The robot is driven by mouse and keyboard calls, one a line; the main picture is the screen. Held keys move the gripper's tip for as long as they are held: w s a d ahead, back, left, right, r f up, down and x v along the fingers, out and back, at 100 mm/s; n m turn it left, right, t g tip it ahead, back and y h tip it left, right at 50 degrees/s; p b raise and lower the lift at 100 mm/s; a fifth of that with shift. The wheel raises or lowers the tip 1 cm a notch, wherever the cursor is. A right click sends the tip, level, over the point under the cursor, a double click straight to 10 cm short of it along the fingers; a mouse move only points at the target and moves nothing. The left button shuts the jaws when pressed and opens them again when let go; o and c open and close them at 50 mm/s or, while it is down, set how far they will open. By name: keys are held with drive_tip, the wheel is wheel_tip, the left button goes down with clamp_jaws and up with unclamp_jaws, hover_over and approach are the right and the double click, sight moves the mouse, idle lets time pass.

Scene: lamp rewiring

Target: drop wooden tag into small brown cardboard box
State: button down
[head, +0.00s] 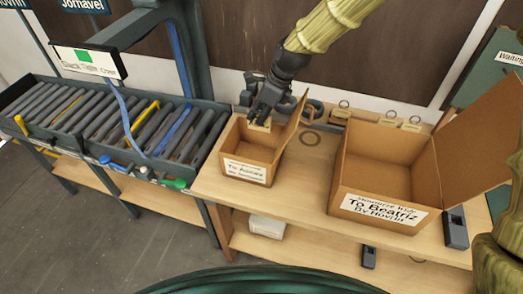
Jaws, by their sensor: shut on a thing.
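The small brown cardboard box (248,178) stands open on the left part of the wooden table, with a white label on its front and a flap raised on its right side. My gripper (262,118) is over the back part of this box, pointing down. It is shut on a small light wooden tag (261,125), which shows just below the fingers near the box opening. I cannot tell whether the tag is inside the rim or just above it.
A larger open cardboard box (384,170) labelled "To Beatriz" stands to the right. Several wooden tags with rings (388,122) lie along the table's back. A roller conveyor (120,122) adjoins on the left. A dark device (455,228) sits at the right front.

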drive_tip(key=shift+s+f, duration=0.15)
drive_tip(key=shift+f, duration=0.15)
drive_tip(key=shift+s, duration=0.2)
drive_tip(key=c, duration=1.6)
unclamp_jaws()
drive_tip(key=shift+w, duration=0.1)
drive_tip(key=shift+o, duration=1.2)
drive_tip(key=shift+s+r, duration=0.1)
drive_tip(key=shift+s, duration=0.1)
